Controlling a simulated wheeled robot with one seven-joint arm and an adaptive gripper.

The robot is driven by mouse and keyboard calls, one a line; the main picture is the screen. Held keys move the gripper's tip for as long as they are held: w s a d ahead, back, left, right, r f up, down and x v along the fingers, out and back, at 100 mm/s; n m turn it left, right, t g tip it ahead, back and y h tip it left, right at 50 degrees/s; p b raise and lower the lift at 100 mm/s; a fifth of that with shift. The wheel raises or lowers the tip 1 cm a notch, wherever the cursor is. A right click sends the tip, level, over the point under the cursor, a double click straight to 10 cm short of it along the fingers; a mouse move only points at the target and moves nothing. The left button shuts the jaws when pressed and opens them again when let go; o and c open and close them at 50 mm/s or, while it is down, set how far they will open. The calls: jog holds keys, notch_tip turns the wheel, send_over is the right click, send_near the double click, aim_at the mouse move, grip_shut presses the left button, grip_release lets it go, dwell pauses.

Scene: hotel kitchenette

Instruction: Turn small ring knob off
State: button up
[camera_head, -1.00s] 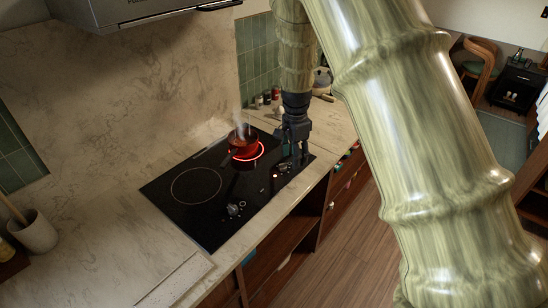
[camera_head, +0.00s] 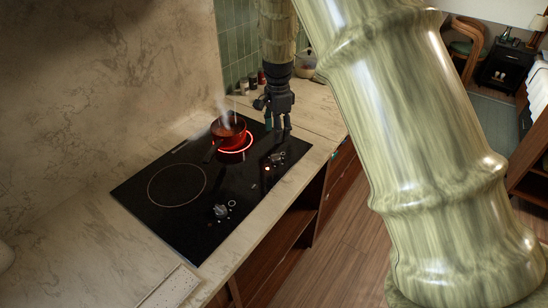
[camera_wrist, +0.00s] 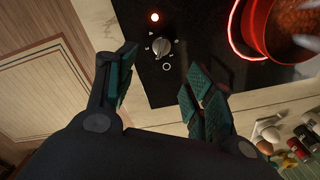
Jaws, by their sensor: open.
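The black cooktop (camera_head: 195,222) has a glowing red ring (camera_head: 250,148) under a steaming pot (camera_head: 228,130). The ring's small silver knob (camera_head: 278,157) is at the cooktop's right front. In the wrist view this knob (camera_wrist: 165,47) lies just beyond my fingertips, by a lit red indicator (camera_wrist: 154,17). My gripper (camera_head: 278,127) points down above and slightly behind the knob, apart from it. In the wrist view its green-padded fingers (camera_wrist: 160,65) are spread, with nothing between them.
A second knob (camera_head: 221,210) and an unlit ring (camera_head: 177,184) are on the cooktop's left part. The pot and its glowing ring are close to my gripper's left. Small jars (camera_head: 244,87) stand behind. Bare counter (camera_head: 312,108) lies right of the cooktop.

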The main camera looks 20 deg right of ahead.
aim_at(276, 155)
jog(key=f+p, duration=0.1)
jog(key=f, duration=0.2)
jog(key=f+p, duration=0.1)
jog(key=f, duration=0.3)
jog(key=f+p, duration=0.1)
jog(key=f, duration=0.2)
jog(key=shift+a+f+p, duration=0.25)
jog(key=shift+f+p, duration=0.1)
jog(key=shift+p, duration=0.05)
jog(key=shift+c, duration=0.4)
jog(key=c, duration=1)
